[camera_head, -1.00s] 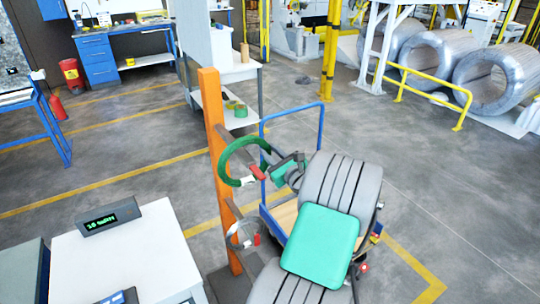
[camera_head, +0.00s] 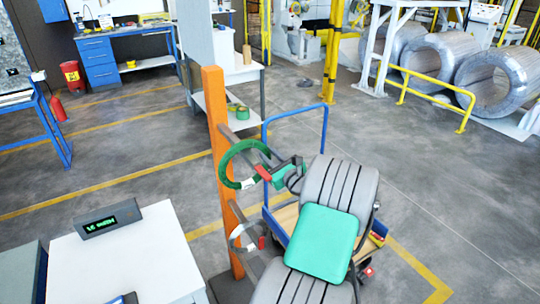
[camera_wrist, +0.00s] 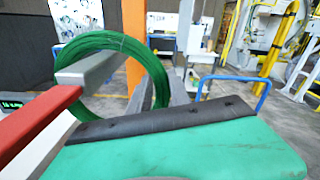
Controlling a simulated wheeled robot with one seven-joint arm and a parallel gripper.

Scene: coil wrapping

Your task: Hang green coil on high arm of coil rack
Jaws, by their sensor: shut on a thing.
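The green coil (camera_head: 224,166) is a ring held upright beside the orange post of the coil rack (camera_head: 216,115). My gripper (camera_head: 268,174) is shut on the coil's right side. In the wrist view the coil (camera_wrist: 158,67) stands just past the teal hand, in front of the orange post. A grey rack arm (camera_head: 241,137) reaches from the upper post towards the coil. I cannot tell whether this high arm runs through the ring. The gripping contact is partly hidden.
A blue-railed cart (camera_head: 325,125) stands behind my arm. A white table with a display (camera_head: 110,218) is at the left. Yellow rails (camera_head: 430,88) and large metal coils stand at the back right. Open floor lies between.

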